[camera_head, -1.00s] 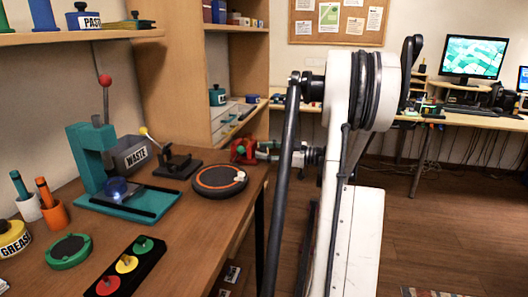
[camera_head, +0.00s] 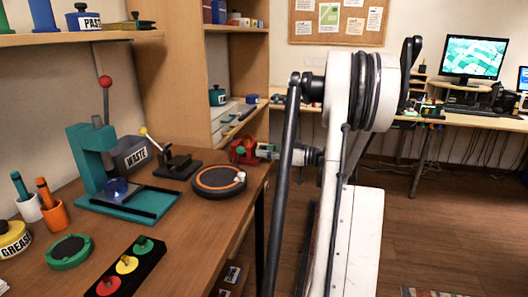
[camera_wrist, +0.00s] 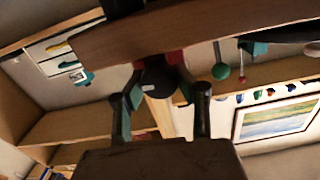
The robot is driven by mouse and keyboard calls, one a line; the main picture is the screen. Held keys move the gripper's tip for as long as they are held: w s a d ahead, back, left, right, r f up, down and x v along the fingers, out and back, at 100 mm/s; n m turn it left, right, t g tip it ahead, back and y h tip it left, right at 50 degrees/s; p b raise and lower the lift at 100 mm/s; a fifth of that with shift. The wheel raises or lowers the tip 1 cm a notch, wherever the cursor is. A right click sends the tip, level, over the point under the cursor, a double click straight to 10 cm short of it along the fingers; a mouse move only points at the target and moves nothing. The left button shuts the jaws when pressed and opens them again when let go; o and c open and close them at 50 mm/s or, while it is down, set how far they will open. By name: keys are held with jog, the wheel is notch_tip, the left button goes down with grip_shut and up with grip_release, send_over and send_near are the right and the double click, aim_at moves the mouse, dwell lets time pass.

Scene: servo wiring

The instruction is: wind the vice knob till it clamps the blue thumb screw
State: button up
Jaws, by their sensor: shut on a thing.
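The red vice (camera_head: 243,151) stands at the right end of the workbench in the head view. My gripper (camera_head: 262,151) is at its right side, pointing left at it. In the wrist view my gripper's two fingers (camera_wrist: 162,95) lie on either side of the dark round vice knob (camera_wrist: 156,78), shut on it. Red parts of the vice (camera_wrist: 174,60) show just behind the knob. I cannot make out the blue thumb screw or the gap of the vice jaws in either view.
A black round turntable with an orange ring (camera_head: 218,179) lies just left of the vice. Open floor lies right of the bench.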

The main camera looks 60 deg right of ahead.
jog(key=shift+m, duration=1.5)
jog(key=o, duration=1.2)
jog(key=n, duration=0.7)
jog(key=shift+a+n, duration=0.1)
jog(key=shift+n, duration=0.2)
jog(key=p+v, duration=0.2)
jog(key=v, duration=1.2)
jog(key=shift+p, duration=0.3)
